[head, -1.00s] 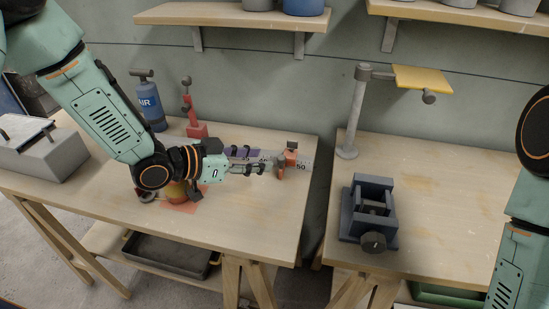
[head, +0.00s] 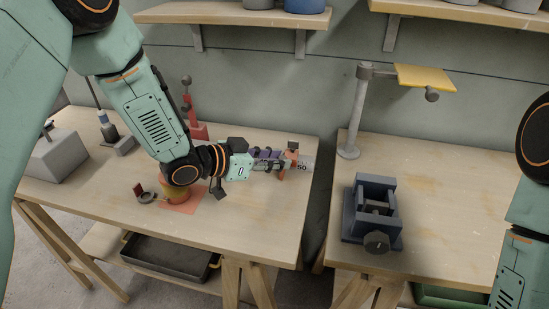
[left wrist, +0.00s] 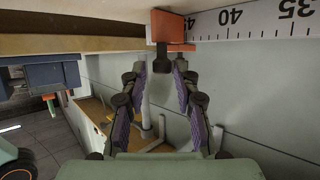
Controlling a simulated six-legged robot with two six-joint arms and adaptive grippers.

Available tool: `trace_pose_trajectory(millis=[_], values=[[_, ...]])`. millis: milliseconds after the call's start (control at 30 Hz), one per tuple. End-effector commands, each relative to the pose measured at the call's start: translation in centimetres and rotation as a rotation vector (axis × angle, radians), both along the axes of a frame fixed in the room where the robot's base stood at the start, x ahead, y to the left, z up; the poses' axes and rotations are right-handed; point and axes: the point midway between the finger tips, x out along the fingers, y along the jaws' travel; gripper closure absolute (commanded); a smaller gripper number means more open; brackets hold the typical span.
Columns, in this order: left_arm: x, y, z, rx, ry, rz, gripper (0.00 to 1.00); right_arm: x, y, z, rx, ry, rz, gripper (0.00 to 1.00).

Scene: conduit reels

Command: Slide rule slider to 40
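The rule (head: 305,164) lies at the back right of the left bench, with "50" showing right of the slider. The red slider (head: 292,156) sits on it, just short of 50 in the head view. In the left wrist view the rule (left wrist: 262,22) shows upside-down marks 40 and 35, and the slider (left wrist: 183,46) sits left of the 40. My left gripper (head: 277,160) is right at the slider. Its purple-padded fingers (left wrist: 155,74) are apart, with the slider's dark lower knob between or just beyond the tips; contact cannot be told. My right gripper is out of view.
A red stand (head: 196,122) stands behind my left arm. A yellow-and-brown pot (head: 177,191) on an orange mat (head: 181,206) is below it. A grey box (head: 57,153) is at the left. The right bench holds a blue vise (head: 372,205) and a post (head: 352,120).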

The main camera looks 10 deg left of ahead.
Motion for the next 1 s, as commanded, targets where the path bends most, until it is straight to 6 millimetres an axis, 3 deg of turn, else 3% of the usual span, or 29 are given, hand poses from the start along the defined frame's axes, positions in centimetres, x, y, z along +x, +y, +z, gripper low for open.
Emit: trace_pose_trajectory(millis=[300, 1000], values=[[0.00, 0.04, -0.03, 0.001, 0.000, 0.001, 0.99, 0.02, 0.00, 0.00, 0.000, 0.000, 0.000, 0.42], [-0.01, 0.36, 0.03, 0.000, 0.002, 0.002, 1.00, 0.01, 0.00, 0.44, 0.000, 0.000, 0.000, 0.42]])
